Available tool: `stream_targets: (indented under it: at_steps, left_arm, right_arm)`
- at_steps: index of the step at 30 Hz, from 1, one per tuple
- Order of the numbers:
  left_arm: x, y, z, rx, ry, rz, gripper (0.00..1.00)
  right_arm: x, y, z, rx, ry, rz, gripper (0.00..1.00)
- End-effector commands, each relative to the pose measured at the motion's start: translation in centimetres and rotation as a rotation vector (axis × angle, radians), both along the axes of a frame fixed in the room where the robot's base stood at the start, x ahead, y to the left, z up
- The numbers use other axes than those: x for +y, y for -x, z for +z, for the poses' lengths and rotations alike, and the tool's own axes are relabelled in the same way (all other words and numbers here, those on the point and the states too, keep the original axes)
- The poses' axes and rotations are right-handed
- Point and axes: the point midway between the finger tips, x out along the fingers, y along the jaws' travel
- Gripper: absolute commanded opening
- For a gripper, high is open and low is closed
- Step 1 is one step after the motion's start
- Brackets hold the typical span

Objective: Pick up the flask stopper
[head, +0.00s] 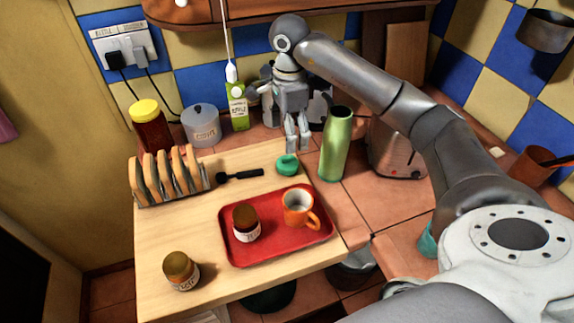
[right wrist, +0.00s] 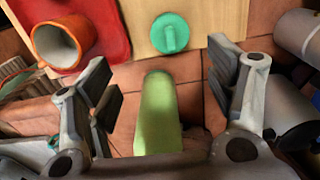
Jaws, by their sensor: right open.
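The flask stopper (head: 287,165) is a small teal-green round cap with a raised handle, lying near the right back edge of the wooden board (head: 155,240). In the right wrist view the stopper (right wrist: 170,33) lies at the top, beyond the fingertips. The green flask (head: 335,145) stands upright and uncapped on the tiles, right of the stopper. My right gripper (head: 297,143) points down just behind the stopper in the head view. In the right wrist view my right gripper (right wrist: 165,80) is open, with the flask (right wrist: 158,118) showing between its fingers. My left gripper is not in view.
A red tray (head: 240,258) with an orange mug (head: 299,208) and a jar (head: 246,223) is in front of the stopper. A toast rack (head: 168,178) and a black-handled utensil (head: 240,174) are to the left. A toaster (head: 395,150) stands right of the flask.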

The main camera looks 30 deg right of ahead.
Motion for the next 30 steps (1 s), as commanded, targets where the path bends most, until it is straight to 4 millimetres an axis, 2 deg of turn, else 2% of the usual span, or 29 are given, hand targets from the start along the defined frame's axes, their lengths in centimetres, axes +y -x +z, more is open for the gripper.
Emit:
stream_targets:
  at_steps: [1,5,12,20,25,30]
  left_arm:
    - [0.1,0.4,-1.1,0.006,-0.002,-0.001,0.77]
    - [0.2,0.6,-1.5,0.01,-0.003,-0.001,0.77]
    - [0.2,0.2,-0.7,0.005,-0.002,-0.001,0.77]
    - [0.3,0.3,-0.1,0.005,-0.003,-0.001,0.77]
    - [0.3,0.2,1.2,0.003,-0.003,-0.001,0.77]
    - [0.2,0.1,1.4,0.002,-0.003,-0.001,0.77]
  right_arm:
    - [-0.1,0.0,-1.1,0.0,0.001,-0.001,0.77]
    - [-0.1,0.0,-1.9,0.001,0.001,-0.001,0.77]
    - [0.0,0.0,-5.4,0.005,0.0,-0.002,0.77]
    - [0.0,-0.1,-7.6,0.002,0.001,-0.001,0.77]
    - [0.1,-0.4,-10.0,0.006,0.0,-0.002,0.77]
    - [0.1,-0.4,-12.0,0.002,0.0,-0.001,0.77]
